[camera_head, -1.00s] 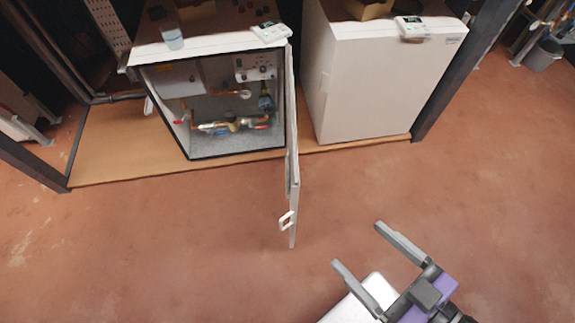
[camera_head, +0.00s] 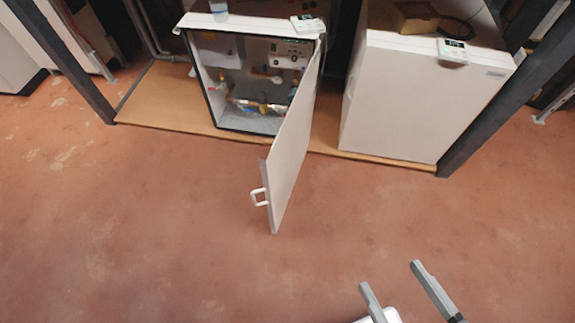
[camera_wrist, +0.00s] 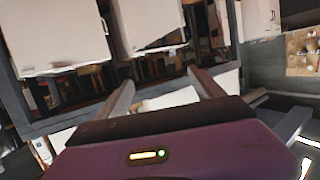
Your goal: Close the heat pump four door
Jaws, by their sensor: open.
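The open heat pump is a white cabinet (camera_head: 206,82) with pipes and valves showing inside, at the upper middle of the head view. Its white door (camera_head: 292,150) is hinged on the right side and swung outward over the floor. A white handle (camera_head: 258,197) sits near the door's free edge. My gripper (camera_head: 392,275) is open and empty at the lower right, in front of and to the right of the door, apart from it. In the wrist view my gripper (camera_wrist: 160,82) shows two spread fingers with nothing between them.
A closed white cabinet (camera_head: 405,105) stands right of the open one, on the same wooden platform (camera_head: 165,100). Dark posts (camera_head: 500,95) flank the platform. A bottle (camera_head: 219,10) and a small device (camera_head: 307,23) lie on top of the open cabinet. The red floor in front is clear.

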